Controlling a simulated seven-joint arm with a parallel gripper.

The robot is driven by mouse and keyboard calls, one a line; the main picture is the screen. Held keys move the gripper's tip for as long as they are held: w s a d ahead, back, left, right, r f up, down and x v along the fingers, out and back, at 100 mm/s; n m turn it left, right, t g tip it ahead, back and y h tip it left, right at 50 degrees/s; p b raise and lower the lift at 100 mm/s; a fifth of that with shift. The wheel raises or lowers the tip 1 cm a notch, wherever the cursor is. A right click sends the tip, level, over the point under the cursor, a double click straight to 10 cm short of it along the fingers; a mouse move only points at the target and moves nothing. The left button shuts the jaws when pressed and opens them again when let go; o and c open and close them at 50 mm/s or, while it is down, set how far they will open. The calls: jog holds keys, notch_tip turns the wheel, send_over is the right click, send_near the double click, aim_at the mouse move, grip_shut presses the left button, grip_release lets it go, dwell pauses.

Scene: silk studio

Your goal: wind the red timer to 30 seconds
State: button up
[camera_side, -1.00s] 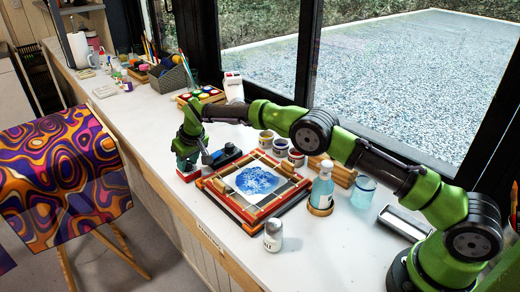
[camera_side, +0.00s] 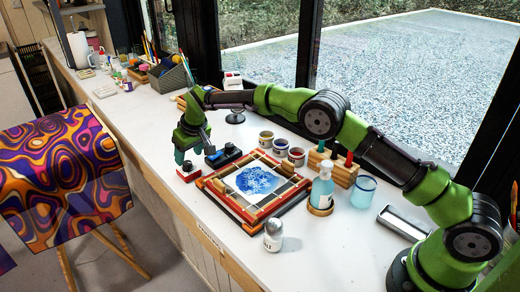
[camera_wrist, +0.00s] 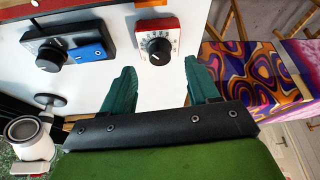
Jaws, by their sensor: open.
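The red timer (camera_wrist: 171,24) lies on the white worktop and has a white face with a black knob (camera_wrist: 158,47). In the wrist view the knob is just beyond and between my fingertips, with no contact visible. My gripper (camera_wrist: 158,82) is open and empty, its two green fingers on either side. In the side view my gripper (camera_side: 184,157) hangs above the red timer (camera_side: 188,172), which it partly hides. The knob's exact setting is too small to read.
A black device with a blue panel (camera_wrist: 88,53) and its own knob sits next to the timer. The worktop's front edge is close to the timer.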

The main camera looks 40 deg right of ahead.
jog(key=v, duration=1.3)
jog(key=shift+f, duration=0.1)
jog(key=n, duration=0.2)
send_near(187, 163)
jog(key=shift+y, duration=0.4)
jog(key=x, duration=0.8)
jog(key=shift+w+d+f, duration=0.15)
jog(key=shift+d+f, duration=0.15)
jog(key=c, duration=1)
